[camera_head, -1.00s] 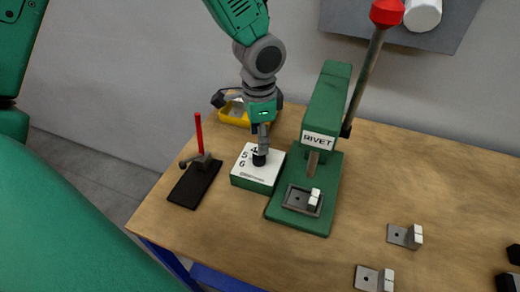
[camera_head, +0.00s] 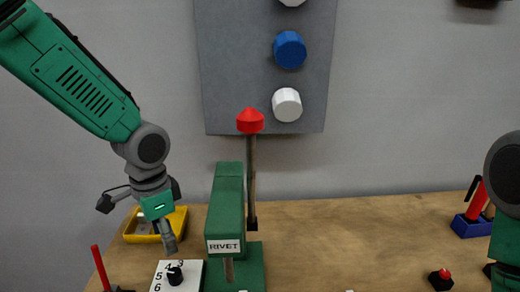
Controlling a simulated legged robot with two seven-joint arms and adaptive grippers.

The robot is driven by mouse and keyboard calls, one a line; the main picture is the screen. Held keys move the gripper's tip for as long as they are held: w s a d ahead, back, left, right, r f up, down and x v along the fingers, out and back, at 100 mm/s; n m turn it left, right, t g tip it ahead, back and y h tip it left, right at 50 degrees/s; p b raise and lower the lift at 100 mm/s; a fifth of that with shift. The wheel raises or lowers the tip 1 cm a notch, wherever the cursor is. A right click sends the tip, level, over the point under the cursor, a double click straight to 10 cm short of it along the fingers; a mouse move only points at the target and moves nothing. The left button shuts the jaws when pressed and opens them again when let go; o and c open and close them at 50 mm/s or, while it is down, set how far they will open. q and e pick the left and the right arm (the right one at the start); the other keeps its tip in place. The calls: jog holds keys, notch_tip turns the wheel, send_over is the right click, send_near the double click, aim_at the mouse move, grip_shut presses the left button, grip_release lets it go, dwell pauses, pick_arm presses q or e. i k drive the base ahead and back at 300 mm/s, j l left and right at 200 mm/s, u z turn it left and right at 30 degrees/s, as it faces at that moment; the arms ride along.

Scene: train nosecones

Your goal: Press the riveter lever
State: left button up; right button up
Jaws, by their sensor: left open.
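The green riveter (camera_head: 225,205), labelled RIVET, stands on the wooden table left of the middle; its lower front is cut off by the frame. Its lever (camera_head: 252,185) is a thin metal rod standing upright with a red knob (camera_head: 250,122) on top. Nothing touches the lever. My left gripper (camera_head: 167,238) is open and points down, left of the riveter and well below the red knob. It appears above and behind the white box with a black dial (camera_head: 175,276). No object shows between its fingers. My right gripper is out of view.
A yellow tray (camera_head: 182,219) lies behind my left gripper. A red upright rod (camera_head: 101,268) stands at the left. A grey wall panel (camera_head: 228,80) holds blue and white knobs. A blue holder (camera_head: 468,228) and a small red-topped part (camera_head: 441,279) are at the right. The table right of the riveter is mostly clear.

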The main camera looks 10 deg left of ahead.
aim_at(249, 122)
jog(key=k, duration=1)
